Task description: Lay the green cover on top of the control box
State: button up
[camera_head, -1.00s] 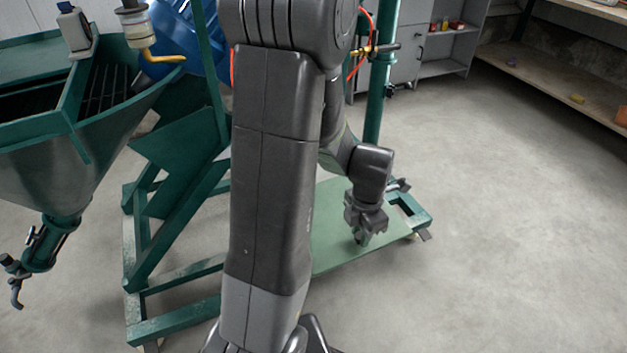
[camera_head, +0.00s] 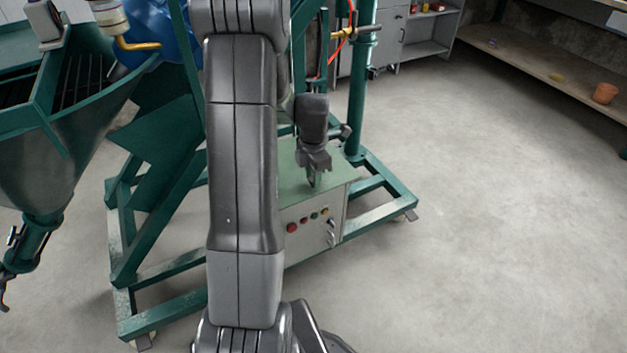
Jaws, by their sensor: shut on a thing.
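The green cover (camera_head: 338,174) is a flat pale-green plate, level over the top of the control box. Its edges look about in line with the box; I cannot tell whether it touches all round. The control box (camera_head: 334,210) is pale grey, with red, yellow and green buttons on its front, and stands on the green frame's base. My gripper (camera_head: 312,183) points down and is shut on the cover near its middle. My arm hides the left part of the cover and box.
A green hopper (camera_head: 55,165) on a frame stands at the left. A green post (camera_head: 361,90) rises right behind the box, and base rails (camera_head: 380,212) surround it. A shelf (camera_head: 545,75) runs along the back right. The floor at the right is clear.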

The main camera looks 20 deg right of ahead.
jog(key=shift+f, duration=0.85)
jog(key=shift+f, duration=0.1)
jog(key=o, duration=1)
notch_tip(320, 180, up, 12)
jog(key=p, duration=0.2)
